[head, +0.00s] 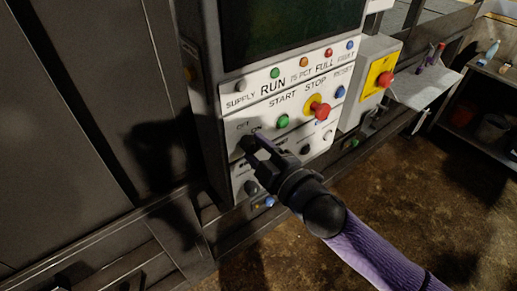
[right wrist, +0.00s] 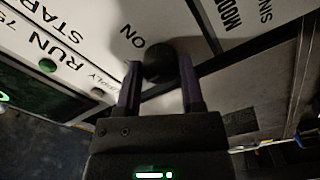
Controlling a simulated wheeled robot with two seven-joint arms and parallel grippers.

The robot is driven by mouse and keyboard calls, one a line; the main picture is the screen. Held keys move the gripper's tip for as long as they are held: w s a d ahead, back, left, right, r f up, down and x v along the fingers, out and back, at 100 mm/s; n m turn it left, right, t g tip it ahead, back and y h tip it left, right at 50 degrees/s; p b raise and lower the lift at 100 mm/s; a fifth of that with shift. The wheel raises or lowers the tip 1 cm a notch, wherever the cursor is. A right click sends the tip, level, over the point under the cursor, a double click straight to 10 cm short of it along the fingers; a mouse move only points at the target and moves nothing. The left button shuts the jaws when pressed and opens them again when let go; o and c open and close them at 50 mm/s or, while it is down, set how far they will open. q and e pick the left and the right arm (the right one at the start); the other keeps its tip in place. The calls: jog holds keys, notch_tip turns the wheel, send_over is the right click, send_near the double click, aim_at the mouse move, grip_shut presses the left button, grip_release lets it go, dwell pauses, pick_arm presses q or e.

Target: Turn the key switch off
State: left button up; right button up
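The key switch knob (right wrist: 158,62) is dark and round, on the white panel near the word ON in the right wrist view. In the head view the OFF and ON labels show, but my right gripper (head: 254,140) mostly covers the switch below them. In the right wrist view the two fingers of my right gripper (right wrist: 159,80) stand apart, one on each side of the knob. I cannot tell whether they touch it. The key's turned position is not clear. My left gripper is not in view.
Above the switch are a green start button (head: 283,121), a red stop button on yellow (head: 320,110) and a row of lamps. A second red button (head: 385,79) sits on a box at right. A shelf (head: 425,88) and open brown floor (head: 400,160) lie further right.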

jog(key=o, duration=0.4)
jog(key=b+v, duration=0.2)
jog(key=v, duration=0.8)
